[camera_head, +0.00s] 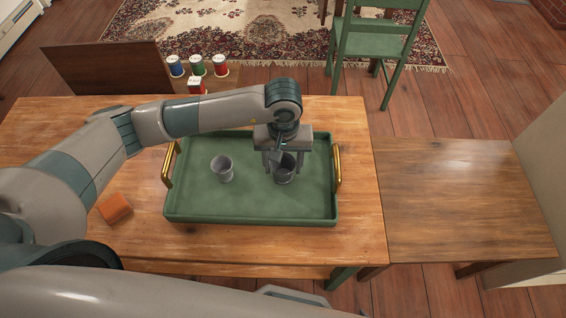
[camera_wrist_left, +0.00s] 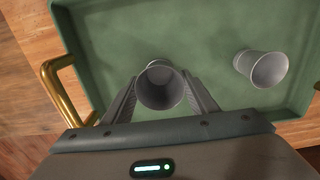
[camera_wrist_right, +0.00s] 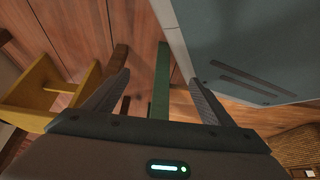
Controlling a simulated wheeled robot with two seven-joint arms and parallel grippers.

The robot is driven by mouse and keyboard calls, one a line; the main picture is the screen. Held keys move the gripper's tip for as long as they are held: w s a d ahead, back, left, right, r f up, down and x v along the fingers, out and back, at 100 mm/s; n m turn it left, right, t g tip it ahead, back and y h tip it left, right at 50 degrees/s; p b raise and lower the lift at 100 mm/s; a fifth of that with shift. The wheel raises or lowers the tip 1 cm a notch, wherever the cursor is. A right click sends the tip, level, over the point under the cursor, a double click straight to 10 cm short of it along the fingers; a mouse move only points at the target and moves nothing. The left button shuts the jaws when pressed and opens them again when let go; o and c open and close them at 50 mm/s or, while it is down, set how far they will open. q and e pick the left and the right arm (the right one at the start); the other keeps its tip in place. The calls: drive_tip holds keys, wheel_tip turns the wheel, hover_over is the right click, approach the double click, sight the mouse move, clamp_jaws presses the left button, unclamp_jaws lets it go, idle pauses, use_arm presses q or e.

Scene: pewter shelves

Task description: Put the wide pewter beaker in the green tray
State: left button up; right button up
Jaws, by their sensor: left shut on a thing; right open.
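The green tray (camera_head: 250,205) lies on the wooden table, with a gold handle at each end. My left gripper (camera_head: 283,160) is over its right half, shut on a grey pewter beaker (camera_head: 285,176). In the left wrist view this beaker (camera_wrist_left: 160,90) is between the two fingers, its open mouth facing the camera. It is inside the tray's outline; whether its base touches the floor is unclear. A second pewter beaker (camera_head: 222,170) stands in the tray to the left. My right gripper (camera_wrist_right: 157,78) is open and empty in the right wrist view, away from the tray.
An orange block (camera_head: 115,208) lies on the table left of the tray. A lower wooden table (camera_head: 465,195) on the right is bare. A green chair (camera_head: 378,45) stands at the back.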

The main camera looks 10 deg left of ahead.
sight(283, 163)
use_arm(q)
drive_tip(key=shift+f, duration=0.1)
drive_tip(key=o, duration=1.2)
use_arm(e)
drive_tip(key=shift+w+a+r, duration=0.15)
drive_tip(key=shift+w+a, duration=0.05)
drive_tip(key=shift+w, duration=0.2)
drive_tip(key=shift+w+a+r, duration=0.15)
drive_tip(key=shift+w+a, duration=0.05)
drive_tip(key=shift+w, duration=0.2)
drive_tip(key=shift+s, duration=0.1)
use_arm(q)
drive_tip(key=shift+r+b, duration=0.35)
drive_tip(key=shift+r, duration=0.55)
wheel_tip(283, 163, up, 6)
drive_tip(key=shift+w+f+b, duration=0.1)
drive_tip(key=shift+b, duration=0.8)
drive_tip(key=shift+r+b, duration=0.45)
drive_tip(key=shift+r, duration=1.9)
use_arm(e)
drive_tip(key=w+a+r+t, duration=0.2)
drive_tip(key=w, duration=0.4)
drive_tip(key=shift+w+y, duration=0.2)
drive_tip(key=shift+y, duration=0.1)
